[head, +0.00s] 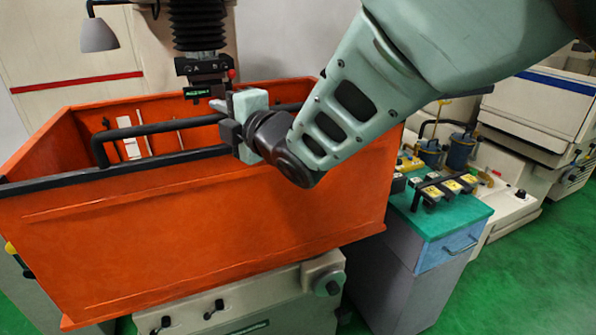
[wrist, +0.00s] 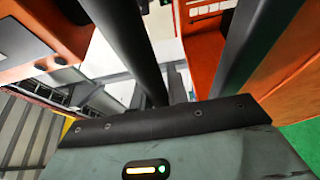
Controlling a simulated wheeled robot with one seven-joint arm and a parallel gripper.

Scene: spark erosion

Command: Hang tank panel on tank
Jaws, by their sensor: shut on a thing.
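The tank panel (head: 225,215) is a wide orange sheet with a black top rail and a raised black bar handle (head: 160,128). It stands slightly tilted across the front of the orange tank (head: 75,120). My gripper (head: 232,122) is shut on the handle, near the right part of the panel. In the wrist view, two dark bars (wrist: 125,45) run away from my gripper, and orange surfaces show on both sides. Whether the panel's edges touch the tank walls cannot be told. The grip contact is partly hidden.
A black bellows column (head: 197,25) with a tool head hangs over the tank, close behind my gripper. A grey lamp (head: 98,35) hangs at upper left. A cart (head: 440,215) with a green top holding tooling stands close at right. Green floor is clear beyond.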

